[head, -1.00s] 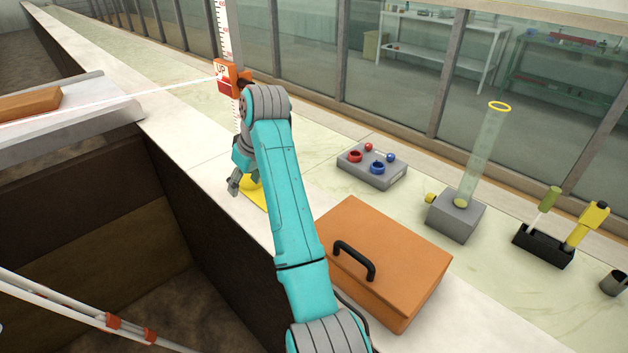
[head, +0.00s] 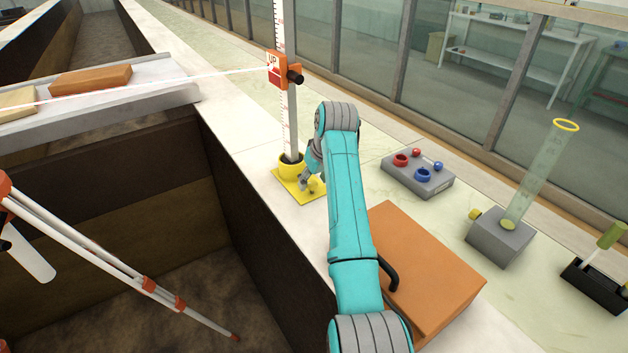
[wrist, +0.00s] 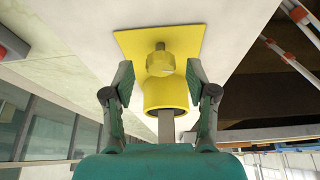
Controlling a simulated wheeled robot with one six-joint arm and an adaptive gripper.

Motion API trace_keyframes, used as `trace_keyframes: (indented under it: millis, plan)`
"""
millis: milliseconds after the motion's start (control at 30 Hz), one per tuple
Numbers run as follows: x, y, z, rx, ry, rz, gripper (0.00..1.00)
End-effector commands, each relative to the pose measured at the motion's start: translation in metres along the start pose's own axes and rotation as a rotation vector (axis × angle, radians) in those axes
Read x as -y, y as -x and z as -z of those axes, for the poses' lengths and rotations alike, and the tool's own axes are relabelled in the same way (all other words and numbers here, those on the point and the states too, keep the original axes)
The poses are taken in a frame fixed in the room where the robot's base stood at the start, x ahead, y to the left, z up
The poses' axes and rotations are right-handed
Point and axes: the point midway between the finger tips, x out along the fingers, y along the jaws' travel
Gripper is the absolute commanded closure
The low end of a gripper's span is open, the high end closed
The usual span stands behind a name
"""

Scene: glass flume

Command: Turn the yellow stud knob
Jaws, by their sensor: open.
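The yellow stud knob (wrist: 160,64) sits on a grey threaded stud on a yellow base plate (wrist: 127,40), beside the yellow collar (wrist: 166,92) that holds the staff's foot. In the head view the plate (head: 284,184) lies on the flume's pale ledge, and the knob is small there, partly hidden by my gripper. My gripper (wrist: 160,72) is open. In the wrist view its fingertips are on either side of the knob, with gaps visible on both sides. I cannot tell how far the tips are from the knob in depth.
The graduated staff (head: 290,122) rises from the collar, with an orange slider (head: 277,70) on it. An orange case (head: 430,270) lies near my arm. A grey box with red and blue fittings (head: 425,178) stands behind. The deep flume drops off left of the ledge.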

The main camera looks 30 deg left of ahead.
Motion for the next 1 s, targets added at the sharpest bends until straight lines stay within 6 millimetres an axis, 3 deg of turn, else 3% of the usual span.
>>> trace_keyframes:
  millis: [400,600,633,1000]
  plan:
    - [0.0,-0.0072,-0.0002,0.0,0.0,0.0,0.45]
    - [0.0,-0.0071,-0.0002,0.0,0.0,0.0,0.95]
    - [0.0,-0.007,-0.0001,0.0,0.0,0.0,1.0]
    - [0.0004,-0.0069,-0.0001,0.0,-0.038,-0.017,1.0]
